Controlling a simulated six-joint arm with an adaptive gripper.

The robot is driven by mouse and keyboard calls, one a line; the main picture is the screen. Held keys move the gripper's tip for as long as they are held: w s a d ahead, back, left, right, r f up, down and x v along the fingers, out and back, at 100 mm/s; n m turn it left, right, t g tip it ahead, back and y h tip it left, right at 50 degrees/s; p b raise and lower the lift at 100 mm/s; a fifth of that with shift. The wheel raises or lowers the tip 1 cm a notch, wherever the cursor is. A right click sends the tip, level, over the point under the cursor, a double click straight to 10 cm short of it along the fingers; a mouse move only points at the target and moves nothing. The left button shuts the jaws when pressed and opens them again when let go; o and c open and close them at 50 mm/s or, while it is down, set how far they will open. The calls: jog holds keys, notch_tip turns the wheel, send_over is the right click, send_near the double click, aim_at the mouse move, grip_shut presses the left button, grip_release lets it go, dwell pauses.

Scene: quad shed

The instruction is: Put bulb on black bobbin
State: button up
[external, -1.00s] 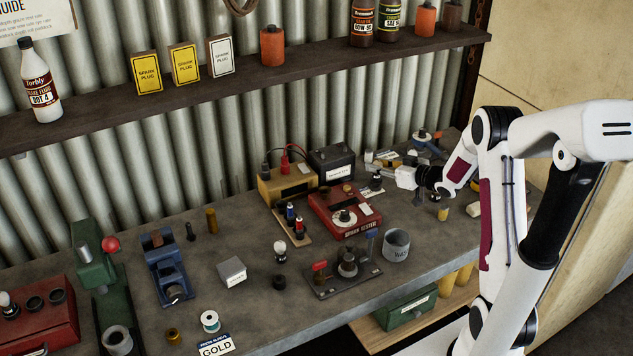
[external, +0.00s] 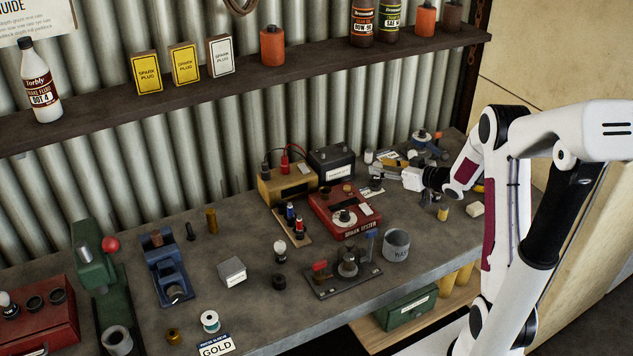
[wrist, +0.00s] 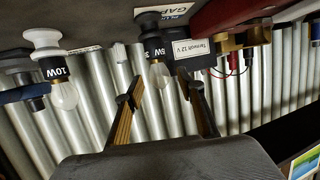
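In the wrist view, which looks upside down, a clear glass bulb (wrist: 158,76) with a black collar marked "5W" stands on a flanged black bobbin (wrist: 149,20). The bulb appears upright and seated on it. My gripper (wrist: 162,94) is open, with one finger to each side of the bulb and visible gaps. The bulb seems just beyond the fingertips. A second bulb (wrist: 64,96), marked "10W", stands on a white bobbin (wrist: 42,38) to the left. In the external view, my gripper (external: 384,167) is at the back right of the bench; the black bobbin (external: 377,180) is small and dark there.
A black battery (external: 332,163) and a red spark tester (external: 338,213) stand left of my gripper. A grey cup (external: 396,246) is in front. Tools (external: 425,145) lie behind at the right. The corrugated wall is close behind.

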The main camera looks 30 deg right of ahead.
jog(key=v, duration=0.9)
jog(key=shift+s, duration=0.25)
jog(key=shift+d, duration=0.1)
jog(key=shift+r, duration=0.15)
jog(key=s+a+r+m+g+h, duration=0.2)
jog(key=s+r+m+g+h, duration=0.15)
jog(key=s+r+h, duration=0.5)
jog(key=s+a+g+y, duration=0.2)
jog(key=s+a, duration=0.4)
jog(key=s, duration=0.5)
jog(key=s+a+g+y, duration=0.2)
jog(key=s+a, duration=0.5)
jog(key=s, duration=0.4)
jog(key=shift+s+g, duration=0.35)
jog(key=shift+g, duration=0.1)
